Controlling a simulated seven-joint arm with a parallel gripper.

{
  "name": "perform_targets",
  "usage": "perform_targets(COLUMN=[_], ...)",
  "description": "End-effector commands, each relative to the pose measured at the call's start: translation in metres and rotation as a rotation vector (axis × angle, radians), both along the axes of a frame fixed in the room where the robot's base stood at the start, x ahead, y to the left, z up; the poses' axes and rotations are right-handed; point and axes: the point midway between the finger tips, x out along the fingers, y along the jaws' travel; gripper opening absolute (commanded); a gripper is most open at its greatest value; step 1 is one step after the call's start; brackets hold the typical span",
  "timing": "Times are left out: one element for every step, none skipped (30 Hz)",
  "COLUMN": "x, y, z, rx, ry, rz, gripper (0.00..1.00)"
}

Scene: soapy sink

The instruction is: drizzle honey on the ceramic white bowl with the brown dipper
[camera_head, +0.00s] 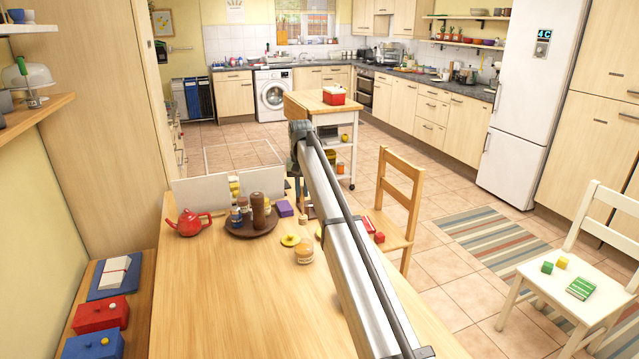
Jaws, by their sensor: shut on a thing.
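My arm reaches from the bottom right toward the far part of the wooden table. My gripper (303,192) points down beyond the arm's elbow, small and partly hidden by my own link. A small jar (304,254) with amber contents, likely honey, stands on the table in front of my gripper. A round yellow lid-like disc (290,240) lies just behind it. I see no ceramic white bowl; my arm covers part of the table.
On the table (225,300), a red teapot (188,223) and a dark round tray (237,232) with several bottles and a brown mill stand at the left. A wooden chair (400,205) stands at the right. The table's near left is clear.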

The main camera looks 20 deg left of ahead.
Motion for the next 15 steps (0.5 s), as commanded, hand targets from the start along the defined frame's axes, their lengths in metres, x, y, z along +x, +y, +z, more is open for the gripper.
perform_targets(x=[-0.018,-0.024,-0.030,-0.034,-0.037,-0.039,-0.040,-0.038,-0.038,-0.038,-0.038,-0.038,-0.038,-0.038,-0.038], y=[-0.007,-0.009,-0.012,-0.016,-0.019,-0.021,-0.022,-0.020,-0.020,-0.020,-0.020,-0.020,-0.020,-0.020,-0.020], z=[-0.002,-0.002,-0.003,-0.004,-0.004,-0.005,-0.005,-0.005,-0.005,-0.005,-0.006,-0.007,-0.008,-0.010,-0.012], rx=[0.000,0.000,0.000,-0.002,-0.002,-0.003,-0.005,-0.006,-0.007,-0.007,-0.007,-0.007,-0.008,-0.008,-0.008], ry=[0.000,0.000,0.001,0.002,0.002,0.005,0.007,0.009,0.009,0.010,0.010,0.010,0.011,0.011,0.011], rz=[-0.004,-0.008,-0.016,-0.027,-0.036,-0.057,-0.072,-0.084,-0.096,-0.103,-0.108,-0.112,-0.113,-0.114,-0.114], gripper=[0.00,0.00,0.00,0.00,0.00,0.00,0.00,0.00,0.00,0.00,0.00,0.00,0.00,0.00,0.00])
